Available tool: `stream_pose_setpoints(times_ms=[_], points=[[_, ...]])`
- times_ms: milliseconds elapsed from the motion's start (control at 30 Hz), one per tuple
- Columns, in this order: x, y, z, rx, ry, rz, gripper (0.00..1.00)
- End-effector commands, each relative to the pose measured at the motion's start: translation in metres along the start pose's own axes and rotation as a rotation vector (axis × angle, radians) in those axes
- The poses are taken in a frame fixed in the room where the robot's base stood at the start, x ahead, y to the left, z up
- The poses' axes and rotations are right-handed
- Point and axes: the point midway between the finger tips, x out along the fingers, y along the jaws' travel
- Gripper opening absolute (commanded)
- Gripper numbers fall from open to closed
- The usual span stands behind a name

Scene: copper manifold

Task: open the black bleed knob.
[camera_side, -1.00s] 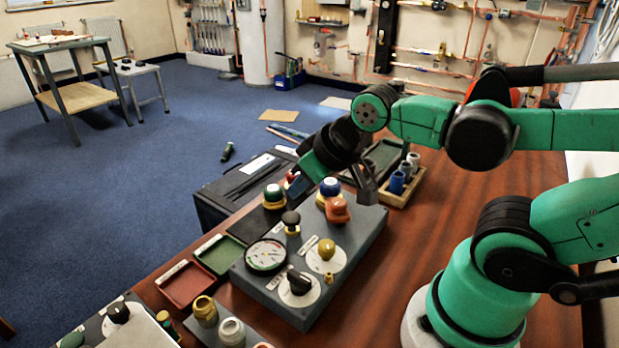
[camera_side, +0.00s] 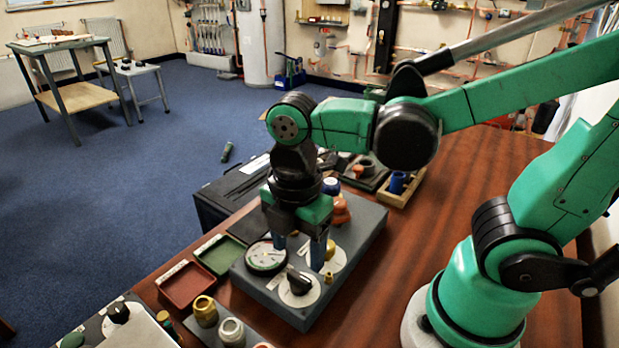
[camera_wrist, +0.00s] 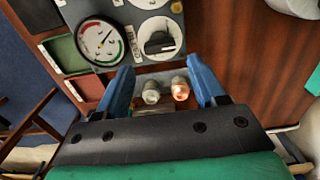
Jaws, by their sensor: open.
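A black knob (camera_side: 299,281) with a pale mark stands on a white disc at the front corner of the grey panel (camera_side: 345,262). My gripper (camera_side: 299,256) points down over the panel, behind and above this knob. Its blue fingers are open with nothing between them, and they are apart from the knob. The wrist view shows my gripper (camera_wrist: 160,74) with both fingers spread.
A dial gauge (camera_side: 266,257) sits left of the knob and a yellow knob (camera_side: 330,250) behind it, partly hidden by a finger. Orange fittings (camera_side: 341,210) stand farther back. Brass and pale fittings (camera_side: 205,311) stand in front. The wooden table is clear to the right.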

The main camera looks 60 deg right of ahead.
Motion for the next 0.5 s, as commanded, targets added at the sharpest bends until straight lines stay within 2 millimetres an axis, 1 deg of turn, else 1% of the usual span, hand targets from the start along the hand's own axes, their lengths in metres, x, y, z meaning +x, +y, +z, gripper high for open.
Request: stream_pose_setpoints(times_ms=[300,500], points=[[0.031,0.001,0.0,0.002,0.0,0.003,0.63],[0.046,0.001,0.0,0.003,0.0,0.005,0.63]])
